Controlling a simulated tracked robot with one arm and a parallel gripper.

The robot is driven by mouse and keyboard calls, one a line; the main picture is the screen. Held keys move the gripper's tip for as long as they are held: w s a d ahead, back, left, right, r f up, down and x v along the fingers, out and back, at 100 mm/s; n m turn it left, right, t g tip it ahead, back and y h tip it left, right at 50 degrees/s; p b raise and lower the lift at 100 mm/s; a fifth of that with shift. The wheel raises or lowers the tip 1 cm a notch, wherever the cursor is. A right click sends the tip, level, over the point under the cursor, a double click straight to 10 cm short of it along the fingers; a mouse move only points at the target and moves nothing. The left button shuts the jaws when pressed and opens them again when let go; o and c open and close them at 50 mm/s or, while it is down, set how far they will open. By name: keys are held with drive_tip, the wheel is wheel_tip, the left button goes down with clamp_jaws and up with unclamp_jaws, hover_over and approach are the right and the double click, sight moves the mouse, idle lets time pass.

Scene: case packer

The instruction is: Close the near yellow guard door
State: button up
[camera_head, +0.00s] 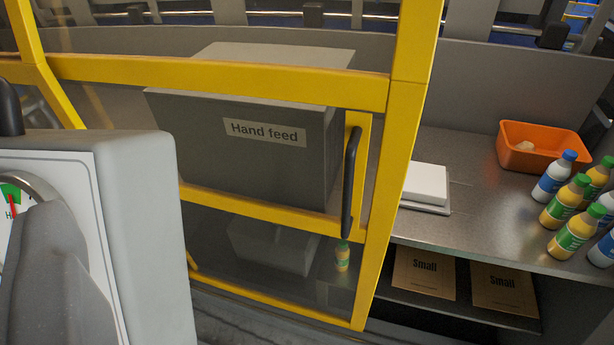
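A yellow-framed guard door (225,76) with clear panels fills the middle of the camera_head view. Its black vertical handle (350,182) is near its right side. A thick yellow upright (402,130) runs along that side. I cannot tell whether the door stands fully against its frame. A grey box labelled "Hand feed" (240,165) shows through it. At the lower left, a grey rounded shape (52,275) covers part of a dial; it may be part of my gripper. No pair of fingertips is clear, and nothing visible touches the handle.
A pale cabinet (150,220) with a dial stands close at left. Right of the door, a metal counter (465,200) holds an orange bin (540,150), a white block (424,184) and several bottles (565,200). Below it, a shelf holds cartons marked "Small" (424,275).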

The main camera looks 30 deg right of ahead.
drive_tip(key=w+d+f+m+h+p, duration=0.2)
drive_tip(key=w+d+f, duration=0.2)
drive_tip(key=w+f, duration=0.3)
drive_tip(key=m+g+h+p, duration=0.2)
drive_tip(key=m+g+h, duration=0.25)
drive_tip(key=h, duration=0.55)
approach(347, 201)
drive_tip(key=shift+m+t, duration=0.35)
drive_tip(key=shift+t, duration=0.1)
drive_tip(key=p+x, duration=0.1)
drive_tip(key=x, duration=0.6)
drive_tip(key=p+x, duration=0.1)
drive_tip(key=x, duration=0.3)
drive_tip(key=shift+s+d+f+p, duration=0.1)
drive_tip(key=shift+d+f+p, duration=0.05)
drive_tip(key=shift+f+p, duration=0.2)
clamp_jaws()
